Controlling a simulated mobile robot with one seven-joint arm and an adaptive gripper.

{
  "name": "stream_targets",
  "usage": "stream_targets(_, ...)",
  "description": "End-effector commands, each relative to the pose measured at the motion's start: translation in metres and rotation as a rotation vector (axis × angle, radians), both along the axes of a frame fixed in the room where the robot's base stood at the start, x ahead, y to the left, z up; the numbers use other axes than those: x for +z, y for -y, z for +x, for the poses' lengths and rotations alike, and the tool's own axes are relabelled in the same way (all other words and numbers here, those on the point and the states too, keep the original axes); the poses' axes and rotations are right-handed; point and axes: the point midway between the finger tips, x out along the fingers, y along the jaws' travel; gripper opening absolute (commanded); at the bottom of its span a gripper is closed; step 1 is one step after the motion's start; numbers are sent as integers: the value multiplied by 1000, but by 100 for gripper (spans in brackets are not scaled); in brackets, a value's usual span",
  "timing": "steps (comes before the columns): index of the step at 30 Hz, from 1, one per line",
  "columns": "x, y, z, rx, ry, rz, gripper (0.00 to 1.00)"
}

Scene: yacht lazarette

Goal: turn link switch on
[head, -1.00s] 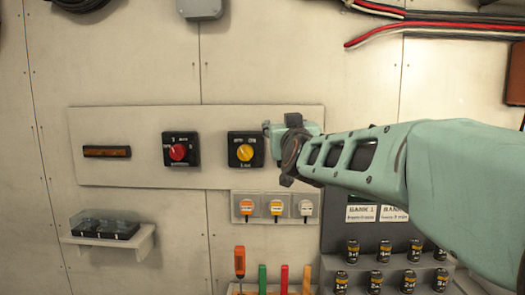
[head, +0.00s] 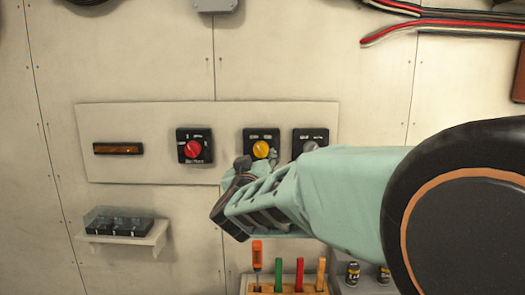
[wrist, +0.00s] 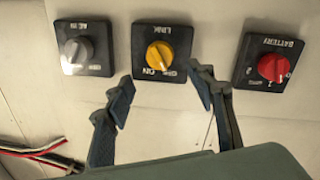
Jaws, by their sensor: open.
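The link switch is a black square plate with a yellow round knob (head: 261,149), the middle of three switches on the wall panel. In the wrist view its yellow knob (wrist: 160,56) and upside-down LINK label show near the top centre. I cannot tell the knob's exact setting. My gripper (head: 257,163) is at the lower edge of this switch in the head view. In the wrist view my gripper (wrist: 160,87) is open, its fingers spread to either side below the knob, with nothing between them. I cannot tell whether a finger touches the plate.
The red battery switch (head: 193,148) and grey AC IN switch (head: 310,146) flank it closely on the pale panel (head: 130,120). A small shelf (head: 140,237) holds a clear-covered box at lower left. Tools with coloured handles (head: 278,272) stand below my arm. Cables (head: 450,25) run at upper right.

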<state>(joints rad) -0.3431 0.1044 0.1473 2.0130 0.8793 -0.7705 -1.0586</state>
Motion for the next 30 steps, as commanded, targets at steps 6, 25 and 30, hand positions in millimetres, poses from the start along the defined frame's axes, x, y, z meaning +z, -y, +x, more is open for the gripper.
stream_targets(6,1,4,41,-2,-1,1,50)
stream_targets(25,1,6,79,0,1,1,50)
stream_targets(30,1,6,79,0,1,1,37)
